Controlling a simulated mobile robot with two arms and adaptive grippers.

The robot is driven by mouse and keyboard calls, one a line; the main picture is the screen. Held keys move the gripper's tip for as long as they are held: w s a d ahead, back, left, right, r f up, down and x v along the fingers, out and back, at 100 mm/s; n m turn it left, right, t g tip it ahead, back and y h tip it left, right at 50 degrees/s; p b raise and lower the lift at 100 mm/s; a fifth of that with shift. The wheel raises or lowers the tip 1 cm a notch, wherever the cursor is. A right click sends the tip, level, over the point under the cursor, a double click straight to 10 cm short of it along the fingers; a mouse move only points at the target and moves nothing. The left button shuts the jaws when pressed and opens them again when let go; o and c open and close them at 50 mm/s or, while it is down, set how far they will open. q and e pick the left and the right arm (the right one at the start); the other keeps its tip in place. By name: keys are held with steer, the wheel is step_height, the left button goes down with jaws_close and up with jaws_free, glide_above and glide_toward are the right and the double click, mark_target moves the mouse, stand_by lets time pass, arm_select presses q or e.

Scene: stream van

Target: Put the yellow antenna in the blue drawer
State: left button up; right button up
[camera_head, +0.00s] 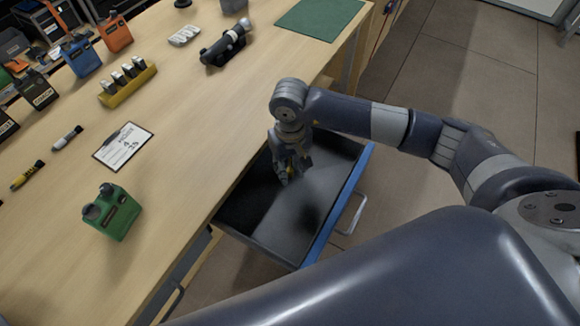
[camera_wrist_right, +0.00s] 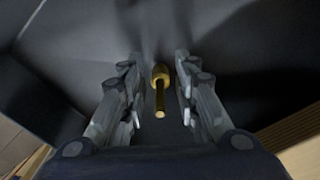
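The blue drawer (camera_head: 338,210) is pulled open beneath the workbench, with a blue front, a silver handle and a dark inside. My right gripper (camera_head: 284,180) points down into the drawer. In the right wrist view its two fingers (camera_wrist_right: 161,115) are spread apart. The yellow antenna (camera_wrist_right: 160,88), a short brass-yellow rod with a thicker end, shows between them with gaps on both sides, against the dark drawer inside. I cannot tell whether it rests on the drawer floor. In the head view the gripper mostly hides it. My left gripper is not in view.
The wooden workbench (camera_head: 185,125) holds a green radio-like box (camera_head: 113,213), a clipboard (camera_head: 123,146), markers, a yellow rack (camera_head: 128,84), a dark device (camera_head: 222,48) and a green mat (camera_head: 320,17). The bench edge borders the drawer. Floor to the right is clear.

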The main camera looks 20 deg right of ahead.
steer(key=shift+r, duration=0.15)
steer(key=shift+r+p, duration=0.25)
steer(key=shift+p, duration=0.15)
step_height(320, 180, up, 12)
steer(key=p, duration=0.4)
steer(key=shift+f, duration=0.2)
